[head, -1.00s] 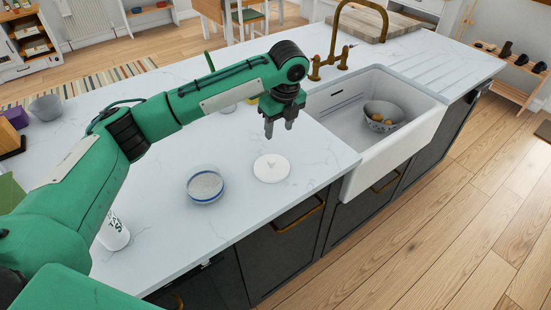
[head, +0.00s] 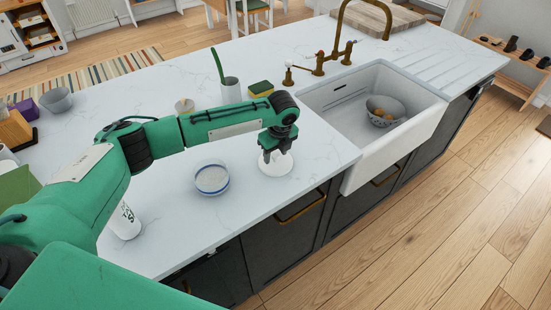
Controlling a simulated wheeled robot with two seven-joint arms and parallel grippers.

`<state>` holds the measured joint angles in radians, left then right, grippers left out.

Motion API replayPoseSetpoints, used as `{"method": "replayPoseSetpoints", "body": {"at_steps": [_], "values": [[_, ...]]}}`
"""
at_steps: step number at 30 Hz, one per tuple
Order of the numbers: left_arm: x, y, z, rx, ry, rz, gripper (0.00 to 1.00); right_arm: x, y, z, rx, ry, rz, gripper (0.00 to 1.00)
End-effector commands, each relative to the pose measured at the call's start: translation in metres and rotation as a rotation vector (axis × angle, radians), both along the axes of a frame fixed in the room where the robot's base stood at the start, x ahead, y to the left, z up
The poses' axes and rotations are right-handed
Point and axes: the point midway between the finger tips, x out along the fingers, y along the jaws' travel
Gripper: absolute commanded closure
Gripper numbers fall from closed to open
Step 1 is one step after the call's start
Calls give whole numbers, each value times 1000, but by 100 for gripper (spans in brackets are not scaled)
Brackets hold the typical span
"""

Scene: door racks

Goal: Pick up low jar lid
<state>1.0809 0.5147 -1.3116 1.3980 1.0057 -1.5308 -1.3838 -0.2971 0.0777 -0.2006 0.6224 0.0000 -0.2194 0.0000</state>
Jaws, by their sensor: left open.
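The jar lid (head: 270,167) is a flat white disc lying on the marble counter, partly hidden by my left gripper. My left gripper (head: 275,157) points down over the lid, with its fingertips at or just above it. The fingers are open. I cannot tell whether they touch the lid. A low glass jar (head: 211,178) with a blue band and pale contents stands to the left of the lid, without a cover. My right gripper is not in view.
A white sink (head: 392,155) holding a bowl (head: 384,109) is to the right, with a brass faucet (head: 321,62) behind. A yellow-green sponge (head: 261,88) and a cup with a green brush (head: 230,90) stand behind my arm. A white labelled container (head: 125,222) is at the front left.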

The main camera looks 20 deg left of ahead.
Motion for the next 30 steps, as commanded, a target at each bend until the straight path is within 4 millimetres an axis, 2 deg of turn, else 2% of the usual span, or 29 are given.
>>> {"method": "replayPoseSetpoints", "body": {"at_steps": [6,8,12,14,25,30], "values": [[0,0,-1,-1,-1,0,51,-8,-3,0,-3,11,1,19],[0,0,-1,-1,-1,0,61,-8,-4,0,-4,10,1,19],[0,0,-1,-1,-1,0,89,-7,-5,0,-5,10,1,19],[0,0,-1,-1,-1,0,98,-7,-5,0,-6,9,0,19],[0,0,0,-1,-1,0,99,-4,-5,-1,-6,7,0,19],[1,-1,12,-2,-2,0,99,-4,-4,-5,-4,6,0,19]]}}
